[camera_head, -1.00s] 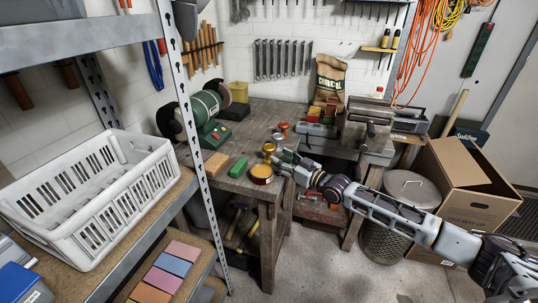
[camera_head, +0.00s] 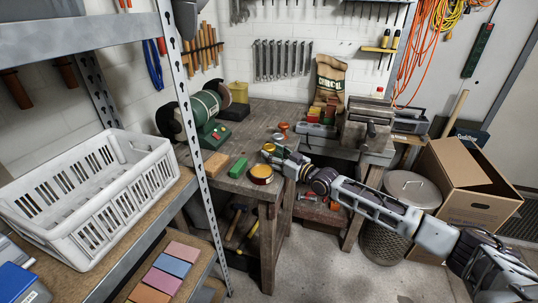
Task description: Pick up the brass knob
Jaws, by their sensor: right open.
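The brass knob (camera_head: 268,147) stands on the wooden workbench (camera_head: 232,184) near its front right part, and only its golden top shows clearly. My right gripper (camera_head: 273,154) comes in from the right, low over the bench, with its fingertips right at the knob. Its jaws are open. The fingers hide the lower part of the knob, and I cannot tell whether they touch it. My left gripper is out of view.
A round tin (camera_head: 261,174), a green block (camera_head: 238,167) and a tan block (camera_head: 215,165) lie close in front. A red-topped knob (camera_head: 283,126) stands behind.

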